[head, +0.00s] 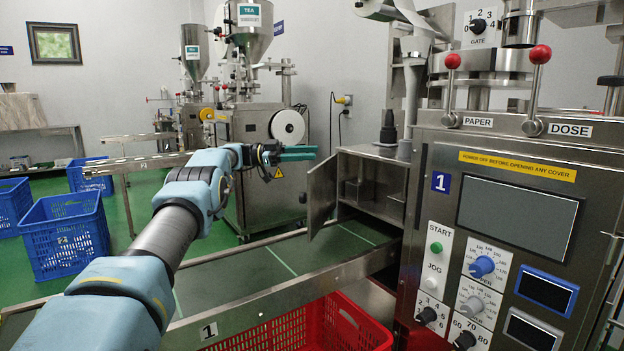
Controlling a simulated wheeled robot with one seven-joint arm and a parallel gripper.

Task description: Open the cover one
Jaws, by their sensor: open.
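The machine marked 1 (440,182) stands at the right with a steel front panel. At its left side is a box-shaped compartment (377,148) with a hinged steel cover (322,195). The cover stands ajar, swung out to the left, and part of the inside shows, with small steel parts in it. My gripper (310,153) is open and appears empty. In the picture it is just above and left of the cover's upper edge, its teal fingers pointing right. I cannot tell its exact depth from the cover; no contact shows.
A green conveyor (265,262) with a steel rail runs below the cover. A red crate (340,325) is under it. Blue crates (66,235) stand on the floor at left. Another packer (262,170) is behind my gripper. Red-knobbed levers (538,56) top the panel.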

